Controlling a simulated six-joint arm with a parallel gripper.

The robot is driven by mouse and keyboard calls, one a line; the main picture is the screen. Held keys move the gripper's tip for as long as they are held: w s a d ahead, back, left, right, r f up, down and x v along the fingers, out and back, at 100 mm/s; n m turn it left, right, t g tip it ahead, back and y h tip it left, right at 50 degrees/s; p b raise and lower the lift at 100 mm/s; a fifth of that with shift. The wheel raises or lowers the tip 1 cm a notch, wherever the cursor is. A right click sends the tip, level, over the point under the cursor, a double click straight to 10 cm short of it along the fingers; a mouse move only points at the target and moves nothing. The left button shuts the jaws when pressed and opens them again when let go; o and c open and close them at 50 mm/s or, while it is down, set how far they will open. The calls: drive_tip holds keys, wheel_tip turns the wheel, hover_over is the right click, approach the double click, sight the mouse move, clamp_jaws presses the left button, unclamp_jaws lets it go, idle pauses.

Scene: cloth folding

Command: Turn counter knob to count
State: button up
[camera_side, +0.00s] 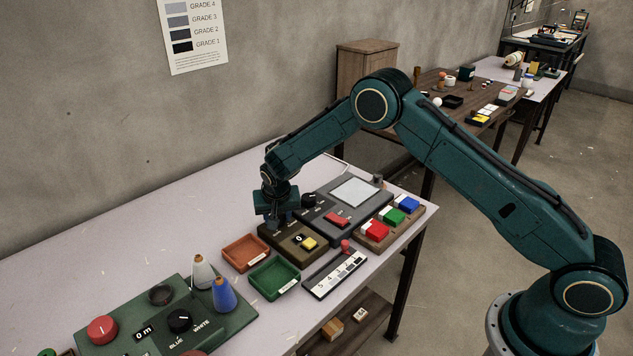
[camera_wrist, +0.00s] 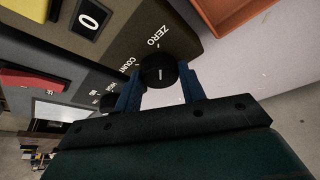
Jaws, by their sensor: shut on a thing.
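The counter box (camera_side: 292,240) is a brown panel on the table with a yellow button (camera_side: 309,243) and a display (camera_wrist: 90,19) that reads 0. Its round black counter knob (camera_wrist: 158,70) shows in the wrist view, with a white mark on its face and the labels ZERO and COUNT beside it. My gripper (camera_wrist: 160,88) has its two blue fingers on either side of the knob and is shut on it. In the side view my gripper (camera_side: 278,218) covers the knob. I cannot tell surely which label the mark points at.
A dark console (camera_side: 345,210) with a grey screen and red button stands just behind the box. Orange (camera_side: 246,253) and green (camera_side: 273,278) trays lie in front. A slider strip (camera_side: 335,274) and colored buttons (camera_side: 397,222) are to the right.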

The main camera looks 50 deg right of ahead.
drive_tip(key=shift+n, duration=0.3)
drive_tip(key=n, duration=0.2)
drive_tip(key=n+y, duration=0.1)
drive_tip(key=n, duration=0.1)
drive_tip(key=shift+d+t+y, duration=0.2)
drive_tip(key=shift+t+y, duration=0.1)
drive_tip(key=shift+t, duration=0.1)
drive_tip(key=n+y, duration=0.1)
drive_tip(key=n, duration=0.3)
drive_tip(key=shift+d+n+y, duration=0.15)
drive_tip(key=shift+n+y, duration=0.15)
drive_tip(key=shift+y, duration=0.1)
drive_tip(key=n+y, duration=0.1)
drive_tip(key=n, duration=0.3)
drive_tip(key=shift+d+n+g+y, duration=0.1)
drive_tip(key=shift+n+g+y, duration=0.2)
drive_tip(key=shift+y, duration=0.1)
drive_tip(key=shift+w+n+g+y, duration=0.1)
drive_tip(key=shift+n+g+y, duration=0.45)
drive_tip(key=shift+n, duration=1.45)
drive_tip(key=o, duration=1)
